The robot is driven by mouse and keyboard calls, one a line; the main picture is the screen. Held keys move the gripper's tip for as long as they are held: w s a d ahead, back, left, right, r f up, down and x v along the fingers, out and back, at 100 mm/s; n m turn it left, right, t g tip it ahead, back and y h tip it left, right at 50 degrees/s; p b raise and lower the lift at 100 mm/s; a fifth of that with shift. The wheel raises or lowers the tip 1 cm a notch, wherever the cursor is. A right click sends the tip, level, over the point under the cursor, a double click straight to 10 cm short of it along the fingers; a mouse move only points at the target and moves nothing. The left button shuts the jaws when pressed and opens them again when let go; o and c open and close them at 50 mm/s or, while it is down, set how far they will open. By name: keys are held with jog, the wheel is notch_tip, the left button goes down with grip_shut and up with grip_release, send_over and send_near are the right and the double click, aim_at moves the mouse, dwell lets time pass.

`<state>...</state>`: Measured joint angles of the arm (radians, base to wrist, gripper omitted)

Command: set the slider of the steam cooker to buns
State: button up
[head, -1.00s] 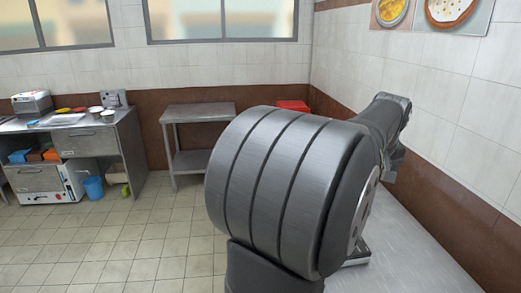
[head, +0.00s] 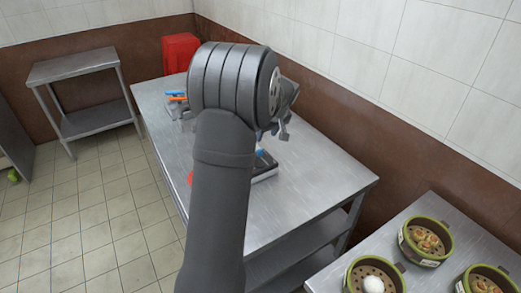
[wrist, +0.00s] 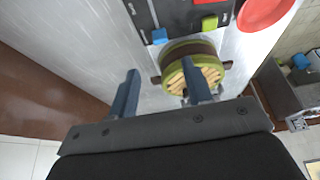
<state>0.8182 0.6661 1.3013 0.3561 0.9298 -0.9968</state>
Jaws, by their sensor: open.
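My gripper (wrist: 163,92) is open and empty in the wrist view, its two fingers apart over the steel table. In the head view it is mostly hidden behind my arm, above the table. I cannot pick out the steam cooker or its slider for certain in either view. A dark panel or tray (wrist: 176,14), with a blue piece (wrist: 160,36) and a yellow-green piece (wrist: 209,24), lies beyond the fingertips. A round green-rimmed steamer basket (wrist: 180,72) with a slatted top is partly behind my right finger. Contact cannot be told.
The steel table (head: 310,190) has bare space toward its front right. A red round item (wrist: 262,12) lies beside the dark panel. Steamer baskets with food (head: 427,240) stand on another table at lower right. A red container (head: 180,52) is at the back, near the brown-and-white wall.

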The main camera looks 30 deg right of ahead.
jog(key=x, duration=1.1)
jog(key=shift+w, duration=0.1)
